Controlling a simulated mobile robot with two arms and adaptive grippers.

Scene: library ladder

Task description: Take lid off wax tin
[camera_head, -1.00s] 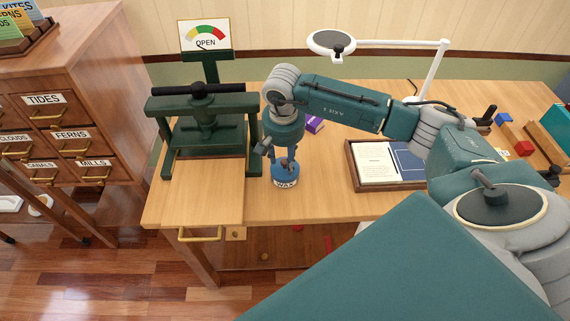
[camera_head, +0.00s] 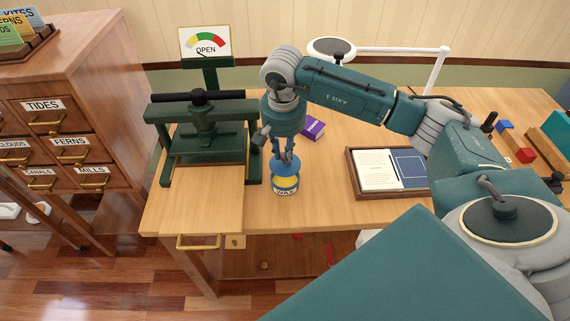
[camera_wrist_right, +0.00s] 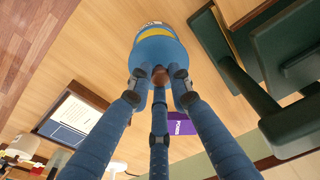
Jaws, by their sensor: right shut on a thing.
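The wax tin (camera_head: 286,193), with a white WAX label, stands on the wooden desk near the front edge. Its blue lid (camera_head: 284,169) is up off the tin, and yellow wax shows between the two. My right gripper (camera_head: 286,160) points down from above, its fingers shut on the lid's knob. In the right wrist view the fingers close around a brown knob on the blue lid (camera_wrist_right: 157,53), with the yellow wax and part of the label beyond it. My left gripper is out of view.
A dark green press (camera_head: 206,140) stands close to the left of the tin. A purple box (camera_head: 313,128) lies behind right. A framed tray (camera_head: 356,175) with papers lies to the right. The desk between tin and tray is clear.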

